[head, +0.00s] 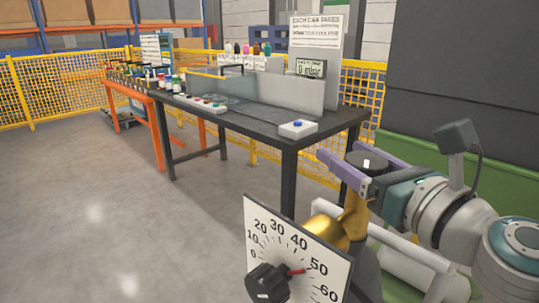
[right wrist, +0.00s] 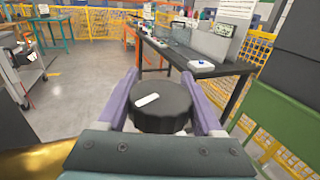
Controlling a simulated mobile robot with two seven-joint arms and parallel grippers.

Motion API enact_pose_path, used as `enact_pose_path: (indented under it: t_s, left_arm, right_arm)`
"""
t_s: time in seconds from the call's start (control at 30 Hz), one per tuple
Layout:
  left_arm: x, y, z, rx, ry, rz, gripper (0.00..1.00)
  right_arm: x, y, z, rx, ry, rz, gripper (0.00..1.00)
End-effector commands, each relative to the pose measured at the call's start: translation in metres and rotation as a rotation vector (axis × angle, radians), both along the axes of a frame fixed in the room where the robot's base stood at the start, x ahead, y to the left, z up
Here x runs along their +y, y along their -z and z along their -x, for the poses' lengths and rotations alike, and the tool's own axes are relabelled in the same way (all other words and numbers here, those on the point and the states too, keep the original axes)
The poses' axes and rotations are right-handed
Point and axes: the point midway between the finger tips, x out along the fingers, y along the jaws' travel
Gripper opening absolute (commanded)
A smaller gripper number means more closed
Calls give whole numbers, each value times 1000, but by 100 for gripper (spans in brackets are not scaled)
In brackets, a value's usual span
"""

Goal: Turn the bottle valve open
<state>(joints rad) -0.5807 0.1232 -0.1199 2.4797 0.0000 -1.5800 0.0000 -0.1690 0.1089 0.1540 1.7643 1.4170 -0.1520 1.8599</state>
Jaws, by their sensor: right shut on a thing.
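The bottle valve's black round handwheel (head: 372,163) sits on top of a gold-coloured valve body (head: 355,215) at the right of the head view. A white mark shows on its top. My right gripper (head: 345,155) is shut on the handwheel, with one purple finger on each side. In the right wrist view the handwheel (right wrist: 162,112) lies between the two fingers, its white mark tilted slightly. My left gripper is in neither view.
A white dial (head: 300,255) with a black knob (head: 268,284) stands in front of the valve; its red pointer is near 50. A dark workbench (head: 250,130) behind carries a display (head: 311,69) reading 0 mbar. Yellow fencing (head: 60,85) stands behind.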

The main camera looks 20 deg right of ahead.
Motion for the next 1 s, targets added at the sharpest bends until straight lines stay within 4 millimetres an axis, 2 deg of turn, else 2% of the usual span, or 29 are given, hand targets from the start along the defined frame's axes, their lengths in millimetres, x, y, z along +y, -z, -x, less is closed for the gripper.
enact_pose_path:
  t_s: [1.0]
  left_arm:
    - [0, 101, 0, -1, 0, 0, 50]
  right_arm:
    - [23, 3, 11, -7, -950, 3, 12]
